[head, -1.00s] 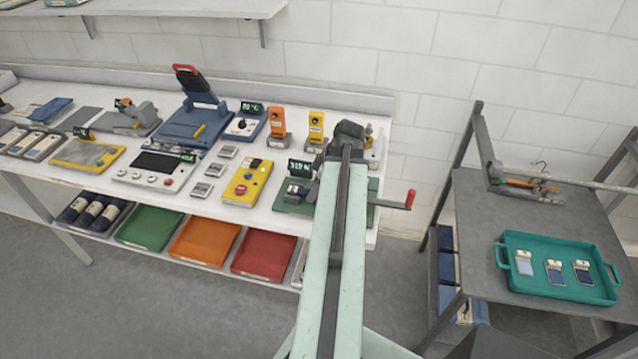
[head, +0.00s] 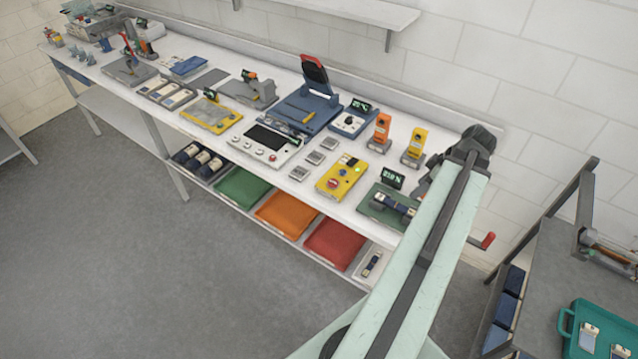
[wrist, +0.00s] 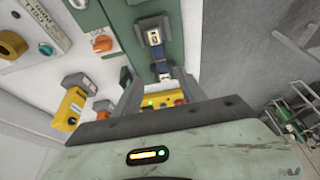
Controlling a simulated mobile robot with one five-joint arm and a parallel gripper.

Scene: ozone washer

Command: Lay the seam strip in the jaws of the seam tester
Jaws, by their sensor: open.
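The seam tester is a green-based device (head: 372,212) at the right end of the bench, with a small lit display (head: 392,179). A dark blue strip (head: 396,205) lies along its jaws; in the wrist view the strip (wrist: 158,58) runs from a grey jaw with a pale label (wrist: 152,30) toward my fingers. Whether both ends sit fully in the jaws is unclear. My gripper (wrist: 163,82) is open beside the near end of the strip, its fingers either side of it in the picture. In the head view my arm hides most of the gripper.
A yellow control box (head: 340,178) and orange (head: 380,131) and yellow (head: 415,146) gauges stand close by. A white tray with a dark strip (head: 372,264) is on the lower shelf beside a red tray (head: 335,243). A teal tray (head: 568,325) is at right. The floor left is clear.

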